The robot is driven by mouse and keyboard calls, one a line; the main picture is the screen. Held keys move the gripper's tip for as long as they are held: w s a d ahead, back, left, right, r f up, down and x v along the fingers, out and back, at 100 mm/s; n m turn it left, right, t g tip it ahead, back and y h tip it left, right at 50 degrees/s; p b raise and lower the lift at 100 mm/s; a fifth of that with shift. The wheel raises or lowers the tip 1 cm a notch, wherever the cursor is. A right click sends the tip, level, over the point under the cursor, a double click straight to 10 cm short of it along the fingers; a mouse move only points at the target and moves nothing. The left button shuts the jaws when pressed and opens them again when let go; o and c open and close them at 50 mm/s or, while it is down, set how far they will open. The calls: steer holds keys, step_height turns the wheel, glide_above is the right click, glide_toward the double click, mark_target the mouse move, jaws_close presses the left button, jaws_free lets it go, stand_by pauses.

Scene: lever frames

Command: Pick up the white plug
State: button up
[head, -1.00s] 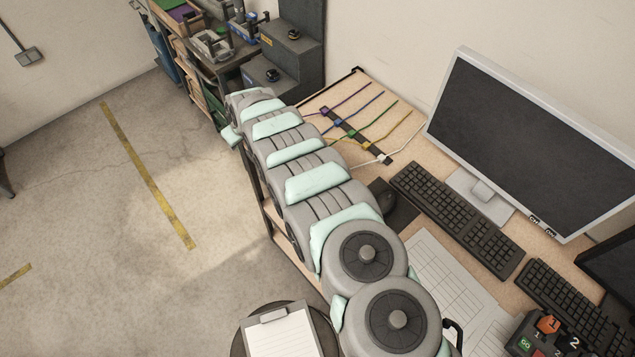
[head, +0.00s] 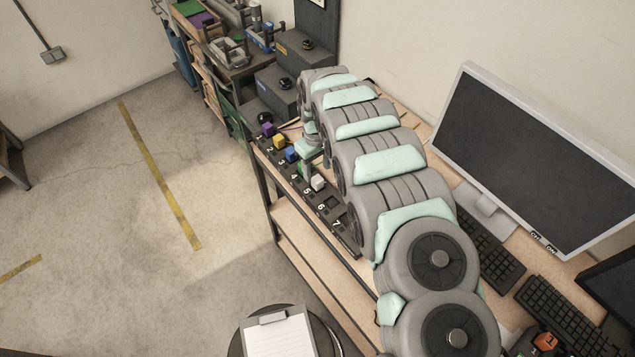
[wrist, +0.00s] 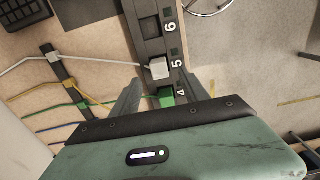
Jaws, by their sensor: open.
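The white plug (head: 318,182) sits upright in the dark numbered strip (head: 332,208) along the table's front edge. In the wrist view the white plug (wrist: 158,69) stands beside the number 5, with a white cable running left from it. My gripper (wrist: 162,82) is open, its two fingers spread on either side of the strip. The green plug (wrist: 168,97), beside number 4, lies between the fingers, nearer the palm. The white plug is just ahead, around the level of the fingertips, and neither finger clearly touches it. In the head view my gripper (head: 310,152) is partly hidden by my arm.
Purple (head: 268,129), yellow (head: 278,142) and blue (head: 291,154) plugs stand in the same strip. Slot 6 (wrist: 150,27) is empty. A cable holder (wrist: 62,75) lies left of the strip in the wrist view. The monitor (head: 540,150) and keyboards stand at the right.

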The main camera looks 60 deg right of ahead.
mark_target(317, 179)
steer(key=shift+f+p, duration=0.45)
steer(key=shift+f, duration=2.4)
steer(key=shift+c, duration=0.4)
jaws_close()
